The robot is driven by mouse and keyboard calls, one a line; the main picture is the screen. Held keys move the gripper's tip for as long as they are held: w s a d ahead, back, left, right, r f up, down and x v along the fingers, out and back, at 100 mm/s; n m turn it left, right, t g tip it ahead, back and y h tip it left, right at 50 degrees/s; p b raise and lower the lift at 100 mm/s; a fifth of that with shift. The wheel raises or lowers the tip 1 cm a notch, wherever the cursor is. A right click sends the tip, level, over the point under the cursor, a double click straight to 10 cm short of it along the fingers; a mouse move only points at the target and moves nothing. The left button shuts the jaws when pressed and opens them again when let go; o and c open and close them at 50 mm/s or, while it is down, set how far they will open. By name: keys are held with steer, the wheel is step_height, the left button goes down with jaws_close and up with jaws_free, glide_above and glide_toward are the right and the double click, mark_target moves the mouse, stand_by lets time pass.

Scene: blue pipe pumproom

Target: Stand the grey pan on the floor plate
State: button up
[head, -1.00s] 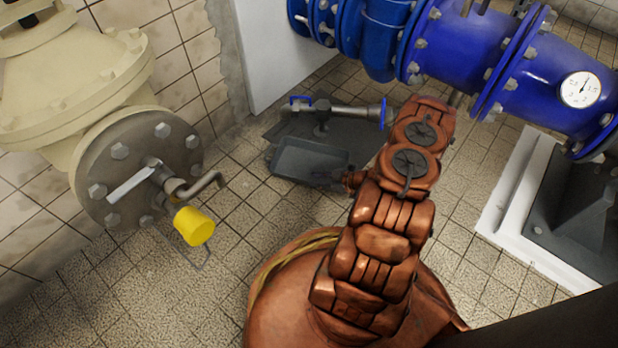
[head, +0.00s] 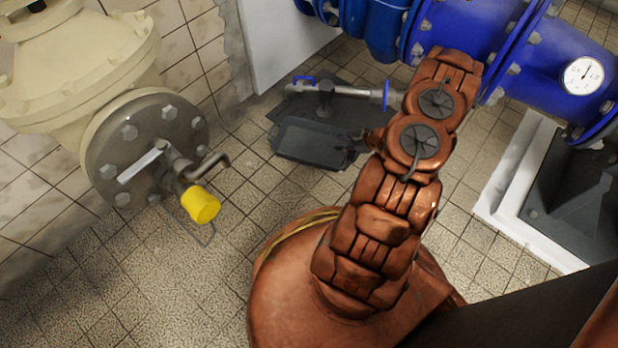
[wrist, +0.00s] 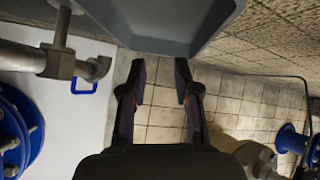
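The grey pan (head: 308,143) is a shallow, roughly rectangular tray, seen left of my arm in the head view. In the image it overlaps the near edge of the dark floor plate (head: 300,107); I cannot tell whether it touches the floor. My gripper (head: 354,148) is at the pan's right end, partly hidden by my arm. In the wrist view the pan (wrist: 165,22) fills the top middle, just beyond the fingertips. My gripper (wrist: 160,72) shows there with its two fingers apart, and floor or wall tiles show between them.
A grey pipe with a blue-handled valve (head: 323,88) runs over the floor plate. Blue pipes (head: 480,40) cross the back. A flanged cream valve body with a yellow cap (head: 201,205) stands at left. Tiled floor (head: 235,160) is clear between it and the pan.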

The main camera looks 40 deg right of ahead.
steer(key=w+d+r+m+g+h, duration=0.1)
steer(key=w+d+r+g+h, duration=0.15)
steer(key=r, duration=0.45)
steer(key=w+d+r+m+g+h, duration=0.1)
steer(key=w+d+r+h, duration=0.1)
steer(key=w+r+h, duration=0.3)
steer(key=s+a+r+m+g, duration=0.1)
steer(key=a+r, duration=0.2)
steer(key=r, duration=0.4)
steer(key=s+a+r+m+g, duration=0.1)
steer(key=s+a+r+g, duration=0.15)
steer(key=r, duration=0.45)
steer(key=s+a+r+m+g+y, duration=0.1)
steer(key=s+a+r, duration=0.4)
steer(key=s+a, duration=0.4)
steer(key=s+a+r+m+g+y, duration=0.1)
steer(key=s+a+r+g, duration=0.1)
steer(key=s+a+r, duration=0.3)
steer(key=s+a+r+m+g+y, duration=0.1)
steer(key=s+a+r, duration=0.4)
steer(key=s+a, duration=0.9)
steer(key=a+g, duration=0.1)
steer(key=a, duration=0.3)
steer(key=shift+a+r+m, duration=0.15)
steer(key=shift+a+m, duration=0.2)
steer(key=shift+m, duration=0.05)
